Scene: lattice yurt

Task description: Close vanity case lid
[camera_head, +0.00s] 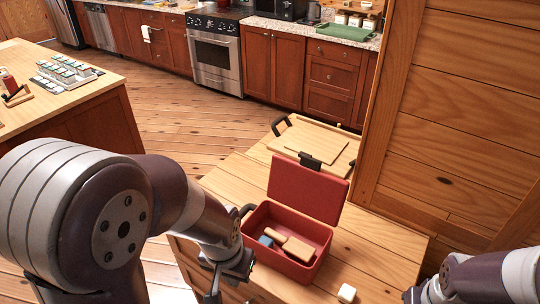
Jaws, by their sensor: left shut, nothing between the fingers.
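Inside lie a wooden brush-like item (297,248) and a small blue block (266,241). My left gripper (213,292) is at the case's left front side, pointing down, shut and empty; its tips are near the picture's bottom edge. I cannot tell if it touches the case. Part of my right arm shows at the bottom right, but its fingers are not clearly visible.
A wooden tray (335,165) with black handles is behind the lid. A tall wooden panel (455,110) rises at the right.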

